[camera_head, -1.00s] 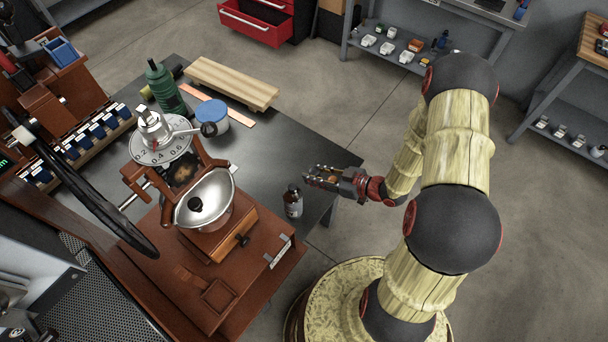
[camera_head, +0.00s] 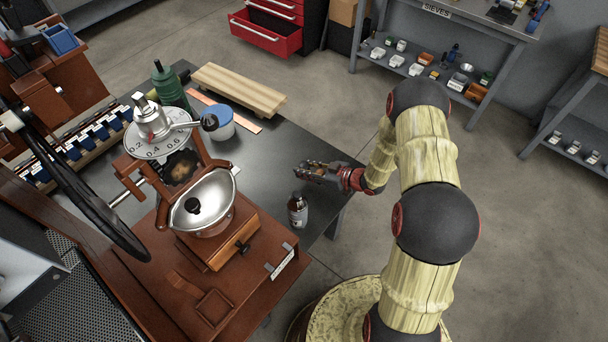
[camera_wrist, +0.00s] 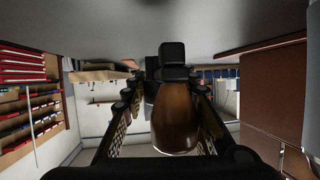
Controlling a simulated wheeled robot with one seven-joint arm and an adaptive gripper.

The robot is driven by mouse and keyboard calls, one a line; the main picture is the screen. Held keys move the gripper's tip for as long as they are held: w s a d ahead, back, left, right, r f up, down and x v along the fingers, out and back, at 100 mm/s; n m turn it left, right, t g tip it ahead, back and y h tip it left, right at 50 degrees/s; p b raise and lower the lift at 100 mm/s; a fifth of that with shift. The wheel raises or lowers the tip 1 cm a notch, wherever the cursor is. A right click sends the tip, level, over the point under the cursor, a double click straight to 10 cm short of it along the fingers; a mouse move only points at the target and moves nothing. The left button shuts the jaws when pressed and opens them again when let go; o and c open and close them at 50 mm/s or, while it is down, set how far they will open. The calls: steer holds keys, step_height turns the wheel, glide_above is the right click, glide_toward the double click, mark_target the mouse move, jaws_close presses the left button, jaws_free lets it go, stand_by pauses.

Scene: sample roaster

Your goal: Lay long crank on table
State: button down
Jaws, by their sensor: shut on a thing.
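My gripper (camera_head: 306,168) is over the right part of the dark table (camera_head: 262,160), behind the small brown bottle (camera_head: 298,212) in the head view. Its fingers are shut on a brown, rounded, wood-like piece (camera_wrist: 175,125), which I take to be the grip of the long crank. A black block (camera_wrist: 172,54) shows beyond it in the wrist view. The rest of the held piece is hidden or too dark to tell. The grey table surface fills the top of the wrist view, apart from the held piece.
The grinder (camera_head: 228,238) with a silver hopper and a black-knobbed crank stands at front left. The middle of the table is clear.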

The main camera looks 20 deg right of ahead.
steer(key=shift+w+a+f, duration=0.1)
steer(key=shift+w+f, duration=0.2)
steer(key=shift+f, duration=0.05)
steer(key=shift+f+b, duration=0.9)
steer(key=shift+f, duration=0.6)
steer(key=shift+f, duration=0.15)
steer(key=c, duration=1.4)
jaws_free()
